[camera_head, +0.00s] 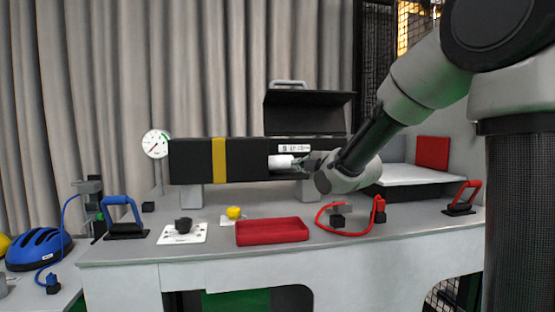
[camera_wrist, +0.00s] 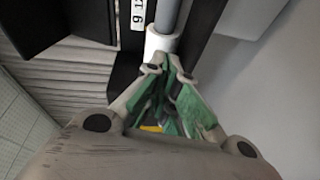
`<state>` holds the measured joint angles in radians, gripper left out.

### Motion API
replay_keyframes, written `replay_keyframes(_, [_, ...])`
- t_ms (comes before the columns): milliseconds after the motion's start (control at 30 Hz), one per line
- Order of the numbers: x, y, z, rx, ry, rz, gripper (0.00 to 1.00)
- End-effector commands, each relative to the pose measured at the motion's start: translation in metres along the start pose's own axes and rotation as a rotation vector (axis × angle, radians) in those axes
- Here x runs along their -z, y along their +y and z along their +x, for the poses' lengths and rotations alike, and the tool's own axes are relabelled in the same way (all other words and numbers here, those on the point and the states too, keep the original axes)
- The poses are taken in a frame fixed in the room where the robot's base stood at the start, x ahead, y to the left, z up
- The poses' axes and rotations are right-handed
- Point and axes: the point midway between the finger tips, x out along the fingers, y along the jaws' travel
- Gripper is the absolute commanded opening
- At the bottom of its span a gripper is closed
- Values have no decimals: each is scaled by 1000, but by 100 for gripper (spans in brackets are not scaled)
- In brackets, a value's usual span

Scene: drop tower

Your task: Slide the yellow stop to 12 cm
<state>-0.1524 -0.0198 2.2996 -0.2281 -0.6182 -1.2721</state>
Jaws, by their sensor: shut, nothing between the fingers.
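A long black housing (camera_head: 195,162) lies across the bench with a yellow band (camera_head: 219,160) around it. I cannot tell whether this band is the yellow stop. Its right part is open and shows a white cylinder (camera_head: 280,162) below a white scale label (camera_head: 294,148). My gripper (camera_head: 306,162) is at the right end of this cylinder. In the wrist view, the shut, empty fingers (camera_wrist: 166,66) point at the white cylinder (camera_wrist: 160,42) on a grey rod (camera_wrist: 167,15), beside the label (camera_wrist: 138,12). A small yellow patch (camera_wrist: 151,128) shows behind the fingers; what it belongs to is unclear.
A raised black lid (camera_head: 305,112) stands above the opening. A gauge (camera_head: 155,144) is at the left.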

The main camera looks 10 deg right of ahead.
Motion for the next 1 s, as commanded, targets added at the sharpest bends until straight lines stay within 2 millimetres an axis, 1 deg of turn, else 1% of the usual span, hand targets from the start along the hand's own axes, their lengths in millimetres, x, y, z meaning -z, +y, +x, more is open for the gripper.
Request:
replay_keyframes(33, [6,1,10,-34,25,-49,0])
replay_keyframes(167, [16,8,23,-93,58,-123,0])
replay_keyframes(267, [18,9,32,-100,61,-133,0])
replay_keyframes(333, [18,11,42,-101,61,-131,0])
replay_keyframes(600, [21,15,91,-99,60,-129,0])
replay_keyframes(700, [22,16,105,-98,60,-129,0])
replay_keyframes(833, [23,18,116,-100,59,-128,0])
replay_keyframes(1000, [23,18,120,-99,59,-128,0])
